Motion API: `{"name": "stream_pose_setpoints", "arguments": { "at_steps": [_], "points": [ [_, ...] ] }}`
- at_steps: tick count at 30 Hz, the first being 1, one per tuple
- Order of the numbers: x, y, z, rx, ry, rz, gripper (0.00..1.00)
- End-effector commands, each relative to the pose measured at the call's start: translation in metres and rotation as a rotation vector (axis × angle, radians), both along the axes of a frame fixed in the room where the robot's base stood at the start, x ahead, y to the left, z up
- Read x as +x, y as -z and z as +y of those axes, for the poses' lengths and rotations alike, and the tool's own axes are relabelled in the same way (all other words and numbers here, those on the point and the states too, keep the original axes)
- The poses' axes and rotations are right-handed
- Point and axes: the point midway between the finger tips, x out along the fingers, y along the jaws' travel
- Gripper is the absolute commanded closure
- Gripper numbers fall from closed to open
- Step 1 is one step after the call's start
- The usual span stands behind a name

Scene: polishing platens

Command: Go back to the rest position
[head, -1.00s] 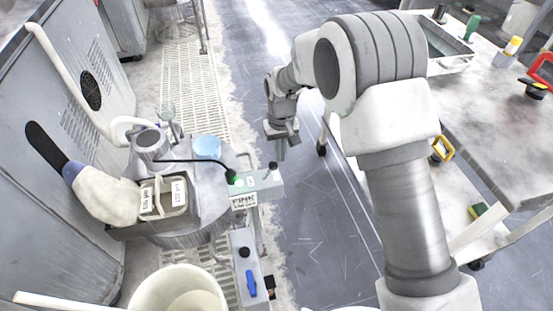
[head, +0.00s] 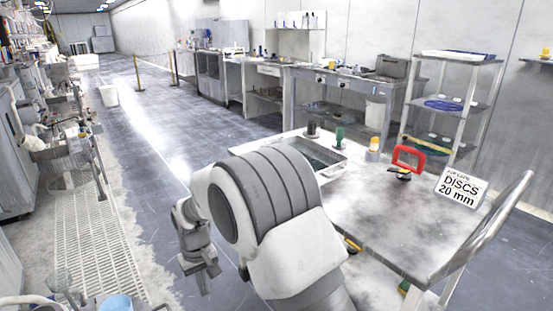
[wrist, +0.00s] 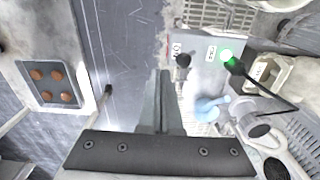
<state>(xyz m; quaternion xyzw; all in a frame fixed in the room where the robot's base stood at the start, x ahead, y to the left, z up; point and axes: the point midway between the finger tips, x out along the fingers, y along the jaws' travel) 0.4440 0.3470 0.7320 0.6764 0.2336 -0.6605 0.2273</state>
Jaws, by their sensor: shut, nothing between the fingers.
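My gripper (head: 204,281) hangs at the end of my arm, in the lower left-middle of the head view, over open floor to the left of the cart. In the wrist view its fingers (wrist: 162,100) are together, with nothing between them. Below it in the wrist view are bare floor and, to the right, a control box with a lit green light (wrist: 226,55) and a black cable.
Polishing machines line the left, beside a floor grating (head: 95,235). The aisle (head: 165,130) ahead is clear.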

Motion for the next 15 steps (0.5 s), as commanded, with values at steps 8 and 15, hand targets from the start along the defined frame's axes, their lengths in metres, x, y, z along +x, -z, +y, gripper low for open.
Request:
{"name": "stream_pose_setpoints", "arguments": {
  "at_steps": [8,15],
  "points": [
    [0.009,-0.099,-0.081,0.056,0.131,-0.078,1.00],
    [-0.009,-0.166,-0.154,0.094,0.243,-0.147,1.00]
  ]
}}
